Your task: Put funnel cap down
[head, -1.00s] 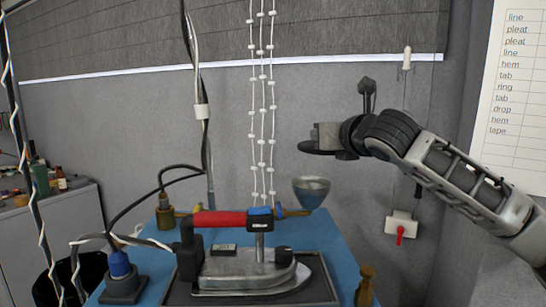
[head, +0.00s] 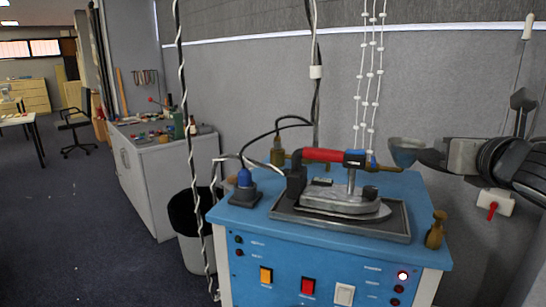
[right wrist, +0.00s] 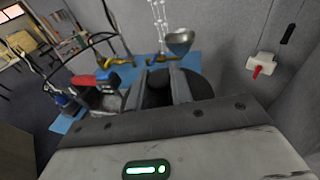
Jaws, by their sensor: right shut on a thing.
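My right gripper (head: 450,157) comes in from the right edge of the head view, beside the blue ironing station. It is shut on the funnel cap (head: 432,159), a flat dark disc held out in front of the fingers. In the right wrist view the cap (right wrist: 203,84) shows as a black round plate behind and right of the two grey fingers. The metal funnel (head: 405,150) stands open-topped at the back right of the station, just left of the cap in the head view. The wrist view shows the funnel (right wrist: 180,40) beyond the cap. My left gripper is out of view.
The blue station (head: 300,235) carries an iron (head: 345,200) on a dark tray, a blue plug (head: 245,185) and a brass-coloured fitting (head: 437,230) at its front right corner. Cables hang above it. A red-handled wall switch (head: 494,205) is behind on the right.

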